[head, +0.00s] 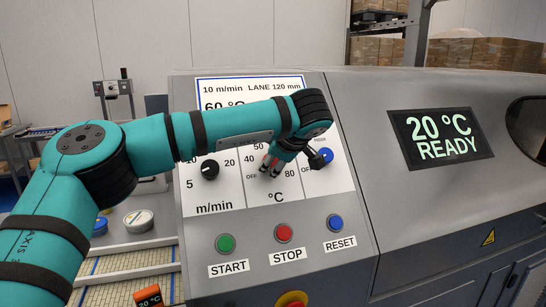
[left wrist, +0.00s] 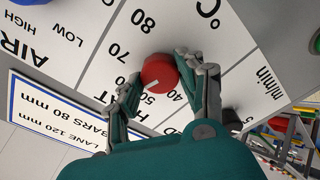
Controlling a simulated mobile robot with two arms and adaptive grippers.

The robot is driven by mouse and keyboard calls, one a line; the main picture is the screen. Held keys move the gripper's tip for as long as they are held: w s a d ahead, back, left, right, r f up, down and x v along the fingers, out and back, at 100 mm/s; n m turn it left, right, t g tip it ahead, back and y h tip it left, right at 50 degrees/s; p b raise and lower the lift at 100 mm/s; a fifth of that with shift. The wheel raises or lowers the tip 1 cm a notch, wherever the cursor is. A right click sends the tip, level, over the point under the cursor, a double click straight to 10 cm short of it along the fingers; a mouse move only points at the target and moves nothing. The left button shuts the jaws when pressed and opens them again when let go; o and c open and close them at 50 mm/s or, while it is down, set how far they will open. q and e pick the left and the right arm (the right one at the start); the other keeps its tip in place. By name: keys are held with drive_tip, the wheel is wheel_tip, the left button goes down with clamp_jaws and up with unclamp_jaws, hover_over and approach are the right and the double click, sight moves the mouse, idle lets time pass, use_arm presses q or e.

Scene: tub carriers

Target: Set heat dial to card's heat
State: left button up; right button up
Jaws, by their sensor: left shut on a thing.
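The red heat dial (left wrist: 158,73) sits between the two fingers of my left gripper (left wrist: 155,82), which is shut on it. Its white mark points toward the 50 on the panel scale (left wrist: 120,50). In the head view my left gripper (head: 270,165) reaches down to the °C scale, and its fingers hide most of the dial. The card (head: 210,87) on the panel reads 10 m/min, LANE 120 mm and 60 °C; my arm covers its lower part. The card also shows in the left wrist view (left wrist: 50,122), with BARS 80 mm. My right gripper is not in view.
The black m/min dial (head: 210,169) is left of the gripper, the blue dial (head: 326,156) close on its right. Below are green START (head: 225,243), red STOP (head: 284,233) and blue RESET (head: 335,223) buttons. The display (head: 440,137) reads 20 °C READY.

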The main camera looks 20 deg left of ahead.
use_arm(q)
drive_tip(key=shift+m, duration=0.6)
drive_tip(key=o, duration=1.1)
drive_tip(key=shift+o, duration=0.2)
drive_tip(key=shift+s+d+r, duration=0.1)
drive_tip(key=shift+s, duration=0.05)
drive_tip(key=v, duration=1.1)
drive_tip(key=shift+s+d+r, duration=0.15)
drive_tip(key=shift+s+d, duration=0.05)
